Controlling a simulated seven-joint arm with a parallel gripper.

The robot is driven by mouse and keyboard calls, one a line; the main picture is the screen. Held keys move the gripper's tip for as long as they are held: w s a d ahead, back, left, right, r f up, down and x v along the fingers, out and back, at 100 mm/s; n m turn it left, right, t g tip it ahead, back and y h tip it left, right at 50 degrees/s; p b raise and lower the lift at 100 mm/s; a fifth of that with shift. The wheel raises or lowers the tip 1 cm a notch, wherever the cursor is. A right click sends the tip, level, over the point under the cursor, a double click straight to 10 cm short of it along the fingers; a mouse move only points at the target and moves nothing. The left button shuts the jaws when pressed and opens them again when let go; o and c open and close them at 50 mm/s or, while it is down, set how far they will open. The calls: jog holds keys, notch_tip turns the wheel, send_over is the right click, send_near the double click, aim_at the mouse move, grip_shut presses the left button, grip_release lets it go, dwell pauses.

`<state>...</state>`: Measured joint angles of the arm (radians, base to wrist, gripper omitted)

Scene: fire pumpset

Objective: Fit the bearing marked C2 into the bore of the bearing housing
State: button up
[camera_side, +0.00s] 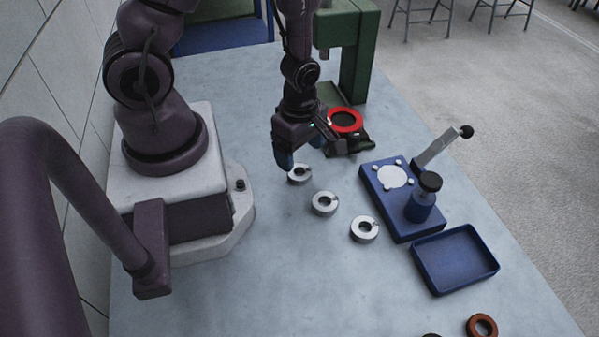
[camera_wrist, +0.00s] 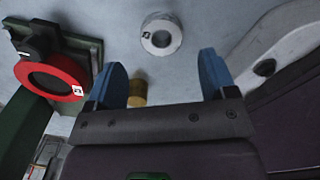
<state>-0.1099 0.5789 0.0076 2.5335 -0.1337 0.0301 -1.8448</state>
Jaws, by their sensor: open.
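Three silvery ring bearings lie flat in a slanting row on the bench in the side view: a far one (camera_side: 300,174), a middle one (camera_side: 325,203) and a near one (camera_side: 364,230). Their marks are too small to read, so I cannot tell which is C2. My gripper (camera_side: 299,153) points down, open and empty, above and close to the far bearing. In the wrist view one bearing (camera_wrist: 161,34) lies ahead of the open blue fingers (camera_wrist: 162,72), with a small dark tag. A red ring, seemingly the bearing housing (camera_side: 345,120), sits right of my gripper; it also shows in the wrist view (camera_wrist: 52,77).
A green press frame (camera_side: 360,60) stands behind the red ring. A blue fixture with a lever (camera_side: 400,200) and an empty blue tray (camera_side: 455,260) stand to the right. A brown ring (camera_side: 482,326) lies at the front. A brass-coloured cylinder (camera_wrist: 138,92) shows beside the left finger.

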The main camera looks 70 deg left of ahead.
aim_at(301, 170)
jog(key=shift+d+f, duration=0.15)
jog(key=shift+f, duration=1.25)
jog(key=shift+d+f, duration=0.1)
jog(key=shift+f, duration=1.25)
jog(key=shift+c, duration=0.4)
jog(key=c, duration=1)
